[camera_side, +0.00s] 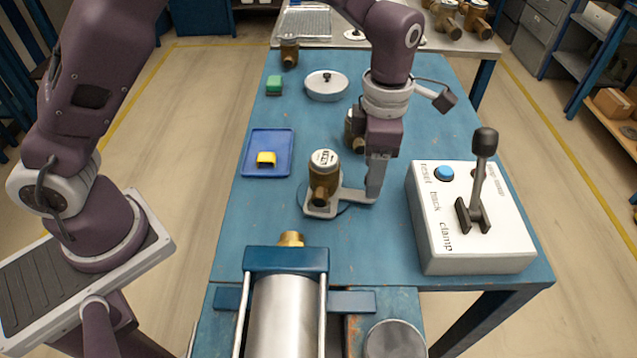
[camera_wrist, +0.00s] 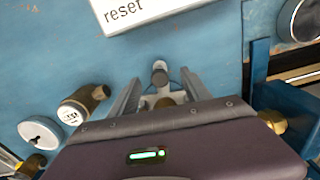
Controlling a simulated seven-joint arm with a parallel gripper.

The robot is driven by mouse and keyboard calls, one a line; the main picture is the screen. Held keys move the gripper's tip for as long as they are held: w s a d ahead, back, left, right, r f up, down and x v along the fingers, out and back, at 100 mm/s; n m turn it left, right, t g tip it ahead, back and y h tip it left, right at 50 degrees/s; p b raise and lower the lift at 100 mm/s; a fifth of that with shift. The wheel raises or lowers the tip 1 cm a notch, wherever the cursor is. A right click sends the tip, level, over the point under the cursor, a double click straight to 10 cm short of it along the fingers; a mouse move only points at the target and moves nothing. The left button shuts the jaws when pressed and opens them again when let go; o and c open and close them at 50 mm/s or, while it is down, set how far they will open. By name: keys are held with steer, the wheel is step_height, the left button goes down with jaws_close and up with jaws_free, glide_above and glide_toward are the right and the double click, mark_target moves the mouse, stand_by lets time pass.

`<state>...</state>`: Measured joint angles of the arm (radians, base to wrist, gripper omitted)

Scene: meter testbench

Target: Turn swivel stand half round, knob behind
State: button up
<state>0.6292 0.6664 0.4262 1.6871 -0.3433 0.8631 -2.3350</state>
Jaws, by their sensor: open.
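The swivel stand (camera_side: 316,211) is a light grey plate on a dark disc on the blue table. A brass meter (camera_side: 323,178) with a white dial stands upright on it. The stand's arm reaches right to my gripper (camera_side: 371,198), which points down. In the wrist view my gripper (camera_wrist: 160,85) is open, with a finger on each side of the grey knob (camera_wrist: 160,70). I cannot tell whether either finger touches it. In the side view the fingers hide the knob; in the wrist view my gripper's body hides most of the stand.
A white control box (camera_side: 470,235) with a lever stands at right. A press with a steel cylinder (camera_side: 285,315) is in front. A blue tray (camera_side: 255,168) lies at left.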

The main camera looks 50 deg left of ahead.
steer(key=shift+w+a, duration=0.45)
steer(key=shift+w, duration=0.1)
steer(key=shift+a, duration=0.1)
steer(key=o, duration=0.4)
steer(key=shift+o, duration=0.2)
steer(key=shift+w+r, duration=0.1)
step_height(320, 180, up, 5)
steer(key=shift+r, duration=0.2)
stand_by(0.4)
